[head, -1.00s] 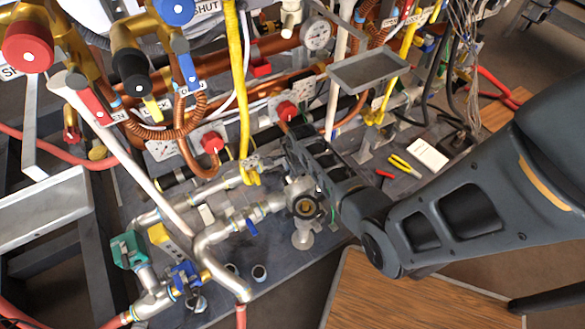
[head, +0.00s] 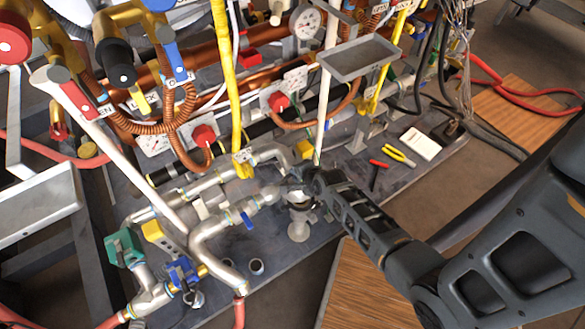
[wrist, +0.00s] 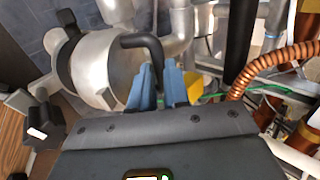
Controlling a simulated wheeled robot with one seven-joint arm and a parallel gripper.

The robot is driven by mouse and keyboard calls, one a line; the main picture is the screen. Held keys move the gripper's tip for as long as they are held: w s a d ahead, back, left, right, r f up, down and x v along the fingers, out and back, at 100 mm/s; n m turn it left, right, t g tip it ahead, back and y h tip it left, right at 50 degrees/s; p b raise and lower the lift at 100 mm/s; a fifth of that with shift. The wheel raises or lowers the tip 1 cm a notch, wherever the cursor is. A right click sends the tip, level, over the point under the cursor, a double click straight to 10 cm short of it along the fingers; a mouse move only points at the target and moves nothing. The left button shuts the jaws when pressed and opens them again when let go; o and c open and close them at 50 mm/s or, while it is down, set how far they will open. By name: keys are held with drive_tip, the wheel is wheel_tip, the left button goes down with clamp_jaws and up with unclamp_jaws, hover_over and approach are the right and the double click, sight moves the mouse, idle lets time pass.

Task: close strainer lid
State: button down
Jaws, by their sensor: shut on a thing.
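The strainer is a silver metal pipe fitting (head: 299,222) low in the middle of the head view, at the end of the silver pipe run. In the wrist view it is a large rounded silver body (wrist: 95,72) with a dark ring at its left. A bent black handle (wrist: 138,40) crosses the silver body there. My gripper (wrist: 158,82) has blue fingers closed on the end of this handle. In the head view my gripper (head: 312,180) is at the top of the strainer and hides much of it. How far the lid is open cannot be told.
Pliers (head: 399,156) and a white card (head: 421,143) lie on the grey base to the right. A grey tray (head: 360,57) stands above.

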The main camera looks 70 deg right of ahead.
drive_tip(key=shift+s+a+f, duration=0.65)
drive_tip(key=shift+s+a, duration=0.2)
drive_tip(key=shift+s, duration=0.15)
drive_tip(key=shift+s+a+f, duration=0.5)
drive_tip(key=shift+s+f, duration=0.15)
drive_tip(key=shift+f, duration=0.05)
drive_tip(key=shift+s+a+f, duration=0.1)
drive_tip(key=shift+s+f, duration=0.05)
drive_tip(key=c, duration=1.4)
unclamp_jaws()
drive_tip(key=o, duration=0.3)
drive_tip(key=shift+r+p+v, duration=0.2)
drive_tip(key=shift+p+v, duration=0.75)
drive_tip(key=shift+v, duration=2.95)
